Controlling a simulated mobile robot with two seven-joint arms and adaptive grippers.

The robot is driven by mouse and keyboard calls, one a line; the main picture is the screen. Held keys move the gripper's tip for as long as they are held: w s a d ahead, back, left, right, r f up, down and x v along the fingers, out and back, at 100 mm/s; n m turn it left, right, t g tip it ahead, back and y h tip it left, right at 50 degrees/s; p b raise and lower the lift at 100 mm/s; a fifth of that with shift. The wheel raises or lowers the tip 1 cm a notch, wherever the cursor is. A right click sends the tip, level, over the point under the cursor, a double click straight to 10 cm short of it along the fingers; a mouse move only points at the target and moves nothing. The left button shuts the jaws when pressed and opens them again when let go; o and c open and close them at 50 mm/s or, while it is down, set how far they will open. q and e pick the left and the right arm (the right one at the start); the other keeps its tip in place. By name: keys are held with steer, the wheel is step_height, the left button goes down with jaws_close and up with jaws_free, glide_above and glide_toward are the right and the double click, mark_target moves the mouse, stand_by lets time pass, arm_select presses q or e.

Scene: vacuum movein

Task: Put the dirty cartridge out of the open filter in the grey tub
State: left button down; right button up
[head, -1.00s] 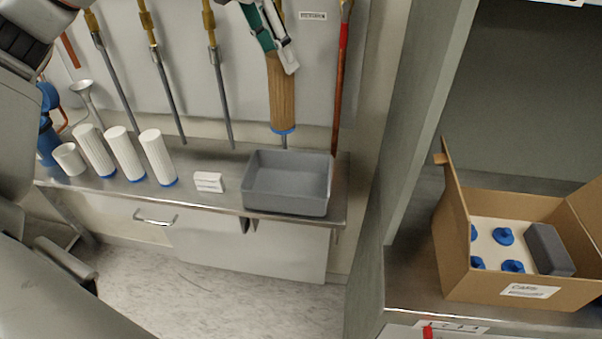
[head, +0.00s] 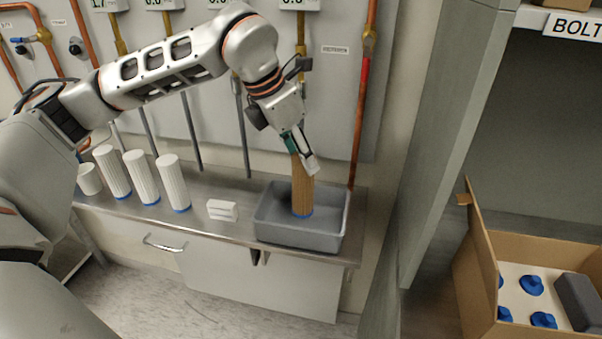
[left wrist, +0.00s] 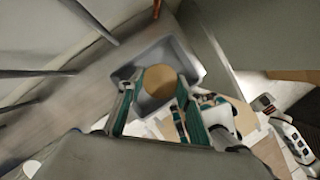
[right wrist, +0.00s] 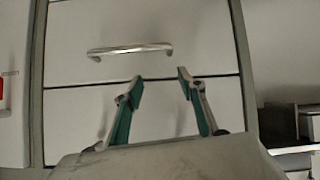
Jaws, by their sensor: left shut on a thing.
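The dirty cartridge (head: 302,190) is a brown, ribbed cylinder with a blue lower end. My left gripper (head: 303,158) is shut on its upper end and holds it upright. The cartridge's lower end is inside the outline of the grey tub (head: 270,232); I cannot tell whether it touches the floor of the tub. In the left wrist view the round tan top of the cartridge (left wrist: 160,85) is between the fingers, with the tub (left wrist: 190,62) around it. My right gripper (right wrist: 158,88) is open and empty in front of a white drawer front. The open filter is not in view.
Several white cartridges (head: 143,178) stand left on the steel bench, with a small white box (head: 222,210) beside the tub. Pipes run down the wall behind, with a red-brown one (head: 358,130) near the tub. A cardboard box (head: 480,270) with blue-capped items stands at the right.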

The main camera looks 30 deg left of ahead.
mark_target(301, 173)
arm_select(q)
step_height(301, 173, down, 4)
steer(key=shift+r, duration=0.15)
steer(key=shift+f, duration=0.35)
steer(key=shift+f, duration=0.1)
steer(key=c, duration=1.4)
jaws_free()
